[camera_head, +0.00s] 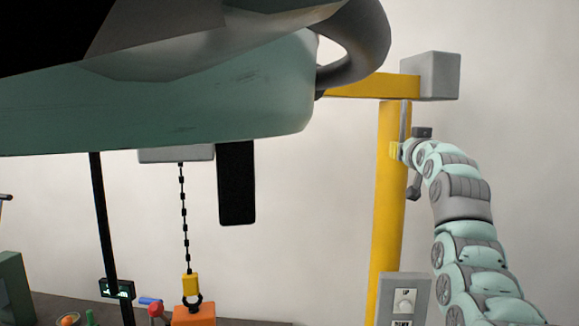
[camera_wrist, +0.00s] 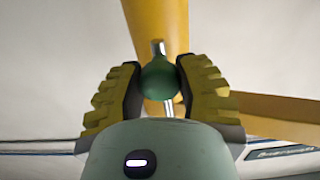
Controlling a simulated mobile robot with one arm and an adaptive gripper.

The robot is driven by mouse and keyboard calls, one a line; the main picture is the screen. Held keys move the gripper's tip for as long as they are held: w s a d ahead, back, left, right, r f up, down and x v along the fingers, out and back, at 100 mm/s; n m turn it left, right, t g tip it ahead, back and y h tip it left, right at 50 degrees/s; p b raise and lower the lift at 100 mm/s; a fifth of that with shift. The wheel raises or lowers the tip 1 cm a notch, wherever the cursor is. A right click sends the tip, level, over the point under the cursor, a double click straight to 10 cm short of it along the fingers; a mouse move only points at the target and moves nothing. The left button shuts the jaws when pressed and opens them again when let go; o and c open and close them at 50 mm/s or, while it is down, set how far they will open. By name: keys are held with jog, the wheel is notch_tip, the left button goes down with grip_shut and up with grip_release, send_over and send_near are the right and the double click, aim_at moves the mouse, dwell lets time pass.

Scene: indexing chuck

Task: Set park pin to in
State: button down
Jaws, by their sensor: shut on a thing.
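The park pin shows in the wrist view as a dark green ball knob (camera_wrist: 159,80) on a thin metal rod, in front of the yellow column. The two ribbed yellow-and-black fingers of my gripper (camera_wrist: 160,84) are shut on the knob, one on each side. In the head view my gripper (camera_head: 397,151) is against the upper part of the yellow column (camera_head: 388,215). The knob cannot be made out there, and I cannot tell how deep the pin sits.
A yellow boom (camera_head: 372,86) with a grey box (camera_head: 431,77) tops the column. A control box (camera_head: 404,299) with a knob stands low beside it. A chain with a yellow hook (camera_head: 190,285) hangs over an orange block (camera_head: 193,316). A large green-grey body fills the upper left.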

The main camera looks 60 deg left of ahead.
jog(key=shift+r, duration=0.3)
jog(key=c, duration=0.9)
grip_release()
jog(key=o, duration=0.3)
jog(key=shift+o, duration=0.2)
jog(key=shift+f, duration=0.1)
jog(key=v, duration=1.2)
